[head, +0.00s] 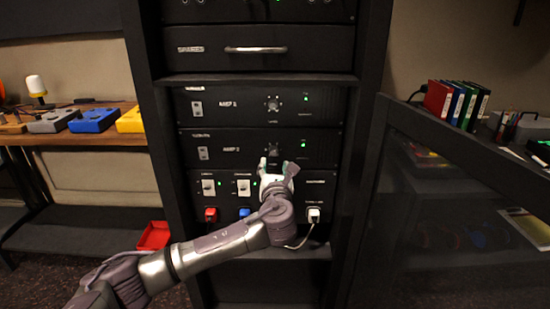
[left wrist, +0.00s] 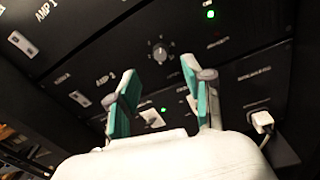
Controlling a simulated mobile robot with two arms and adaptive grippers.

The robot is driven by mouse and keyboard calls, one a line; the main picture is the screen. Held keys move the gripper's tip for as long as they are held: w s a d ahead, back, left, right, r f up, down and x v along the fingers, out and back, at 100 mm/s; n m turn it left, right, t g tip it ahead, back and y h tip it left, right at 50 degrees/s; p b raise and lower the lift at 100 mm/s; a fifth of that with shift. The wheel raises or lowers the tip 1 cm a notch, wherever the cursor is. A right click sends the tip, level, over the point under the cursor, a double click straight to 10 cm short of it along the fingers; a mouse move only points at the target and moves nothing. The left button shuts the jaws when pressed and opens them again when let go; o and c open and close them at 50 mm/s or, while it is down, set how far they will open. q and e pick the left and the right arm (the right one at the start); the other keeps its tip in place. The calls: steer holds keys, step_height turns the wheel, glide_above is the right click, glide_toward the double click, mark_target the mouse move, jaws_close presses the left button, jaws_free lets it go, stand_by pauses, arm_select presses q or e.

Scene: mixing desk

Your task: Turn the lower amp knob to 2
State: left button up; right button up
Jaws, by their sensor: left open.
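The lower amp (head: 325,148), labelled AMP 2, sits below AMP 1 (head: 325,106) in the black rack. Its dark round lower amp knob (left wrist: 160,53) shows in the left wrist view with small marks around it; I cannot read its setting reliably. In the head view the knob (head: 273,152) is partly hidden by my gripper. My left gripper (head: 274,164) is open and empty in front of and slightly below the knob. In the left wrist view the teal-padded fingers of the left gripper (left wrist: 159,66) are spread, with the knob beyond and between the tips. My right gripper is not in view.
A panel (head: 316,190) with switches and plugs lies just below the amp, and a cable hangs from its white plug (head: 313,214). A drawer handle (head: 256,50) is above. A dark cabinet (head: 450,200) stands at right, a wooden shelf (head: 90,138) at left.

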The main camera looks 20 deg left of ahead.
mark_target(273, 153)
arm_select(q)
steer(key=b+x, duration=0.1)
steer(key=x, duration=0.6)
steer(key=shift+w, duration=0.15)
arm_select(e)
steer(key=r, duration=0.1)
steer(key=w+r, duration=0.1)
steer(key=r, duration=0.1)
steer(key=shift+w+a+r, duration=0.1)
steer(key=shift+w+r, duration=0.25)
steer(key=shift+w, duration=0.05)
arm_select(q)
jaws_close()
